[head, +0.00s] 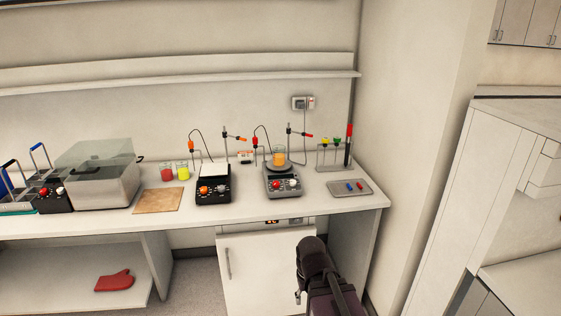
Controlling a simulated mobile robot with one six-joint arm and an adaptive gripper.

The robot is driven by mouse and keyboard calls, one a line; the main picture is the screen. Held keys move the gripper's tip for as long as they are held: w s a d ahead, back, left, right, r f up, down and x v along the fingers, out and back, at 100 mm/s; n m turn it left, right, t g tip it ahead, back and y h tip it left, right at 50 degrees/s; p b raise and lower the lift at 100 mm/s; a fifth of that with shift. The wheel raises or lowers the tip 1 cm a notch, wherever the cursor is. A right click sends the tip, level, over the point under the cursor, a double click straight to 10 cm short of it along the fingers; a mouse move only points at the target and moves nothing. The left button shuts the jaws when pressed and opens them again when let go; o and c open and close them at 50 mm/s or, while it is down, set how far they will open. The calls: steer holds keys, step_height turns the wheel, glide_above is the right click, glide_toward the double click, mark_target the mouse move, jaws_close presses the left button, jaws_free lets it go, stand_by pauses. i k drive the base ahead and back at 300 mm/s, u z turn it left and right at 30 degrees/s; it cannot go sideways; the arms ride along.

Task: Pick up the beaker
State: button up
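I cannot make out my gripper's fingers.
The left stirrer (213,188) has an empty white plate. Probe stands rise behind both stirrers. A tube rack (334,164) and grey tray (350,188) are at right; a brown board (158,200) and clear-lidded bath (105,185) at left. The bench front edge (200,224) lies ahead.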

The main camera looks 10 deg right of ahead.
mark_target(279, 155)
steer(key=z, duration=0.25)
steer(key=i, duration=1.2)
steer(key=u, duration=0.25)
